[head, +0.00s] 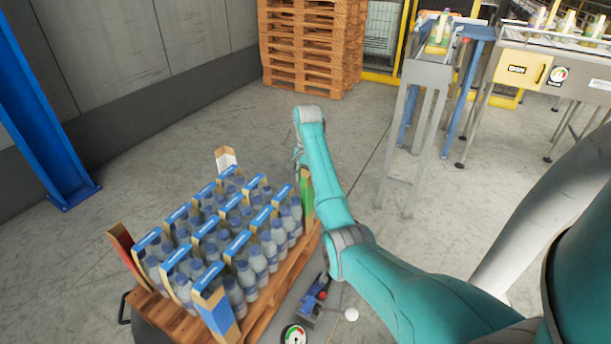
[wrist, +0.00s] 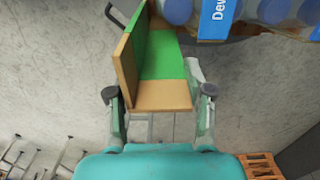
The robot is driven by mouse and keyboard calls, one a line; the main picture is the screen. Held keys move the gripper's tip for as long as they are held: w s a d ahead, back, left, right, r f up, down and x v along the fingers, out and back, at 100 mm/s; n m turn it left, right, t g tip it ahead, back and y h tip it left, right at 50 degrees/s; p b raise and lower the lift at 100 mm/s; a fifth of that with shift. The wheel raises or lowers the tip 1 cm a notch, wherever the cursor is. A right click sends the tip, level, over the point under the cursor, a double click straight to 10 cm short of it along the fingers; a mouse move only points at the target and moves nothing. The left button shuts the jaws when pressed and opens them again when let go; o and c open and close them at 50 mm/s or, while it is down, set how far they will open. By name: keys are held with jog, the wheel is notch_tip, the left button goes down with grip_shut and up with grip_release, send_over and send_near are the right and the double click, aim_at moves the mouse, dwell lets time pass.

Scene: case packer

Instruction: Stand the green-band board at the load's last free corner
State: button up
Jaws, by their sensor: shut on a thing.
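The green-band board (wrist: 158,55) is an L-shaped brown corner board with a broad green band. In the wrist view my gripper (wrist: 160,94) has a finger on each side of its near end and is shut on it. In the head view the board (head: 308,198) is upright at the load's far right corner, close beside the bottles; I cannot tell whether it touches them or the pallet. My arm hides most of the gripper there. The load (head: 217,232) is blue-labelled bottle packs on a wooden pallet (head: 285,283). Red (head: 122,246), blue (head: 216,311) and white (head: 226,158) boards stand at its other corners.
A tall stack of wooden pallets (head: 305,45) stands at the back. A conveyor (head: 428,72) and a machine with a yellow panel (head: 522,69) stand at the back right. A blue post (head: 40,115) is at the left. The floor between is clear.

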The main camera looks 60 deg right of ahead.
jog(key=shift+f, duration=0.1)
jog(key=o, duration=1)
